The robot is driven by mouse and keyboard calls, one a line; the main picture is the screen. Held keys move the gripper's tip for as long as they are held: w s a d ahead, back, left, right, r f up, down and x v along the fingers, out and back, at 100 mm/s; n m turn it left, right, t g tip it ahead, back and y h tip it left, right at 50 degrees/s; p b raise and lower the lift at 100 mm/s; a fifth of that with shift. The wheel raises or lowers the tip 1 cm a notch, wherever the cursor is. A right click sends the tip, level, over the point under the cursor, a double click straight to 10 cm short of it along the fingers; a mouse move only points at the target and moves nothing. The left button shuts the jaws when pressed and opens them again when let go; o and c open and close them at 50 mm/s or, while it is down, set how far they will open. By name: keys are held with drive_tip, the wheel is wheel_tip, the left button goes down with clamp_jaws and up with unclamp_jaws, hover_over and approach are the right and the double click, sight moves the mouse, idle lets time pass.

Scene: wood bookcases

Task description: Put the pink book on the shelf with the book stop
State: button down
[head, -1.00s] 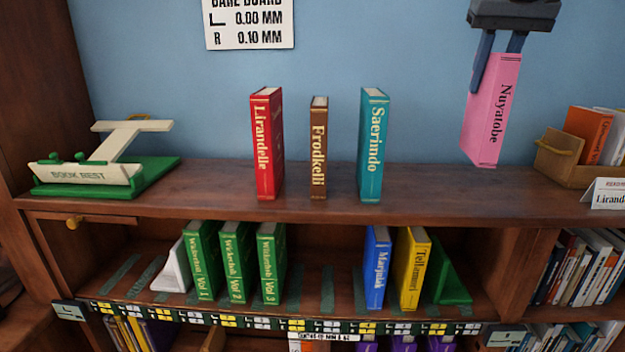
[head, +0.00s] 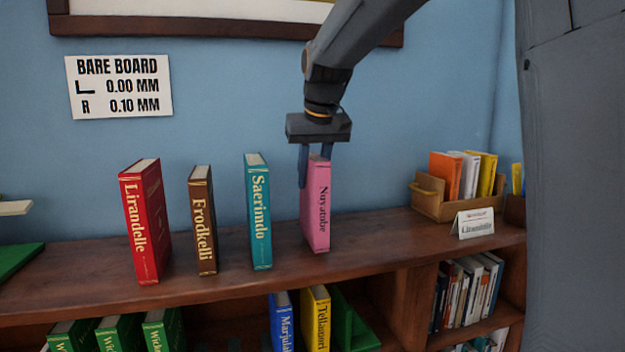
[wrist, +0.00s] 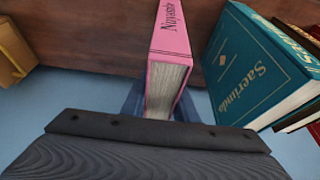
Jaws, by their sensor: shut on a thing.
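The pink book (head: 318,210), titled Nuyatobe, stands upright between the fingers of my gripper (head: 314,168). My gripper is shut on its upper part from above. The book's foot is at or just above the top board (head: 200,283), right of the teal book; I cannot tell whether it touches. In the wrist view the pink book (wrist: 168,75) sits between the fingers, pages toward the camera. A green book stop (head: 350,322) stands on the lower shelf, right of the yellow book (head: 317,320). Its lower part is cut off.
Red (head: 145,222), brown (head: 203,222) and teal (head: 259,212) books stand on the top board. A blue book (head: 281,322) and several green books (head: 118,335) are on the lower shelf. A wooden book box (head: 437,203) and a small sign (head: 473,223) stand at right.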

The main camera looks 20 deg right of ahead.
drive_tip(key=shift+f, duration=0.75)
drive_tip(key=c, duration=1.4)
unclamp_jaws()
